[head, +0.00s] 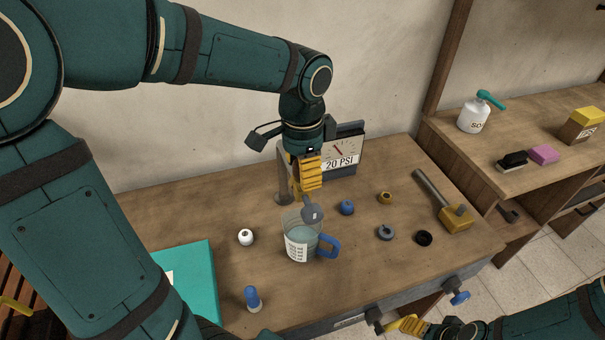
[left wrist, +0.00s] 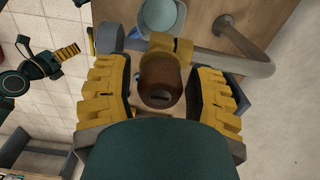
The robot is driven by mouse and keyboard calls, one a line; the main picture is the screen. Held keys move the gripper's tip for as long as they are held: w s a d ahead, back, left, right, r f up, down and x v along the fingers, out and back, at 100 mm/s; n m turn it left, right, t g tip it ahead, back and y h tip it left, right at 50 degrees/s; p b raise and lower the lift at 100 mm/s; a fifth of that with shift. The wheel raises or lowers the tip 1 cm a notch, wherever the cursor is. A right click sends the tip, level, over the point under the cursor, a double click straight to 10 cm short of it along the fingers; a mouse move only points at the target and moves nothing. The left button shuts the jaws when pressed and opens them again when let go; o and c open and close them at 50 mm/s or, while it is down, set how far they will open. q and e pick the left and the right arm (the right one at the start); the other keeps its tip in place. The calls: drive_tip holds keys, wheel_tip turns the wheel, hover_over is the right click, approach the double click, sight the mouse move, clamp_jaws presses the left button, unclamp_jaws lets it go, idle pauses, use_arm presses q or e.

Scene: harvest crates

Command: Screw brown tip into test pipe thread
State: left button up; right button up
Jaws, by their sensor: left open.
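The brown tip (left wrist: 160,82) is a round piece with a dark slot in its end, in the middle of the left wrist view. It lines up with a yellow fitting (left wrist: 170,47) on the grey test pipe (left wrist: 238,62); how far the threads engage is hidden. My left gripper (left wrist: 162,95) is open, with one yellow finger on each side of the tip. In the head view the left gripper (head: 306,178) points down over the pipe and largely hides the tip. My right gripper (head: 405,325) is low at the right, away from the pipe; its opening is unclear.
A measuring cup (head: 297,247) with liquid stands under the pipe end. A 20 PSI gauge (head: 349,150) stands behind. Small caps and rings, including a blue one (head: 347,207), a mallet (head: 455,216) and a blue-and-white bottle (head: 253,298) are spread over the bench (head: 350,265).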

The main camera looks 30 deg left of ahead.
use_arm(q)
drive_tip(key=n, duration=0.5)
drive_tip(key=shift+n, duration=0.3)
drive_tip(key=c, duration=0.7)
drive_tip(key=m, duration=0.6)
drive_tip(key=shift+m, duration=0.4)
drive_tip(key=m, duration=0.5)
drive_tip(key=shift+f, duration=0.1)
drive_tip(key=o, duration=0.7)
